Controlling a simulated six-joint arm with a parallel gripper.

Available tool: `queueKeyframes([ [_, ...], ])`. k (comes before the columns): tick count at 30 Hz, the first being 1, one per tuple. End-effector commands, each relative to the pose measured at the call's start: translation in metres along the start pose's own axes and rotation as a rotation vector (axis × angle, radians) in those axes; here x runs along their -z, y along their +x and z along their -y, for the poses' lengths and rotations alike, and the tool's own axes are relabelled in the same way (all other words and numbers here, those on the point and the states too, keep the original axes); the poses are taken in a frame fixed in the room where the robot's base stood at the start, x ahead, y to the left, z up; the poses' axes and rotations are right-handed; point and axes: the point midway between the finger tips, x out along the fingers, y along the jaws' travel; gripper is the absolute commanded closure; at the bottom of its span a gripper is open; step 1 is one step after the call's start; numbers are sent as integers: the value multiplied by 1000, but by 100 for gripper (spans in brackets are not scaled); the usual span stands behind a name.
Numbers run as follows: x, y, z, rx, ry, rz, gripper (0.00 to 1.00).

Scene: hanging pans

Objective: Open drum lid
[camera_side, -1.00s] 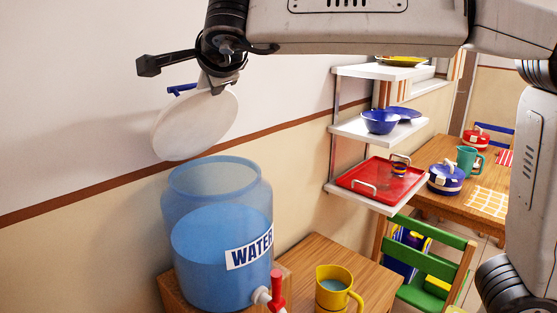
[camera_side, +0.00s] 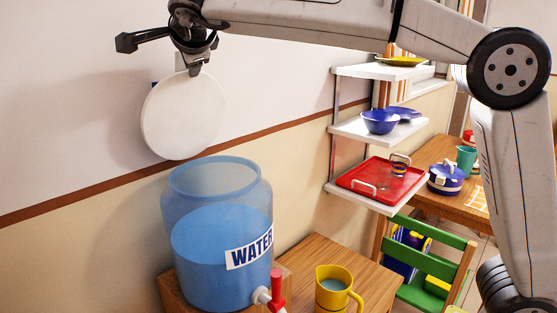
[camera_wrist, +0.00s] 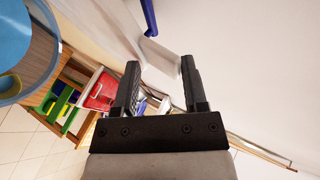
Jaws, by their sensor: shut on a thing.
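The round white lid (camera_side: 183,117) is in the air above the drum and behind its rim in the side view, tilted nearly upright with its flat face to the camera. My gripper (camera_side: 194,70) is at the lid's top edge and shut on it. A bit of blue, likely the lid's handle, shows at its left edge; a blue bar (camera_wrist: 149,18) also shows in the wrist view. The blue see-through drum (camera_side: 218,185), labelled WATER, stands upright with its mouth uncovered and blue water inside. In the wrist view the fingers (camera_wrist: 160,68) stand apart, and what they hold is unclear.
The drum has a red-handled tap (camera_side: 276,290) low at the right. A yellow jug (camera_side: 335,288) stands on the wooden table (camera_side: 377,270) beside it. A wall shelf (camera_side: 352,130) with bowls and a red tray is to the right. The wall is close behind the lid.

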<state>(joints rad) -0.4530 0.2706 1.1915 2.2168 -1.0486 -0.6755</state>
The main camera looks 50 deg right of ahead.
Motion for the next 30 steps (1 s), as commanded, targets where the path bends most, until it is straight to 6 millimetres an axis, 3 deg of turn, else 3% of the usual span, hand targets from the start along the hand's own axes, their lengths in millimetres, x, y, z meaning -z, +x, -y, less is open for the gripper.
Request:
queueKeyframes([
  [5,-2,8,-7,-16,-5,-6,100],
  [6,-2,8,-7,-16,-5,-6,53],
  [20,-3,2,-7,-15,-8,-4,53],
  [30,-3,-36,-4,-7,-5,0,53],
])
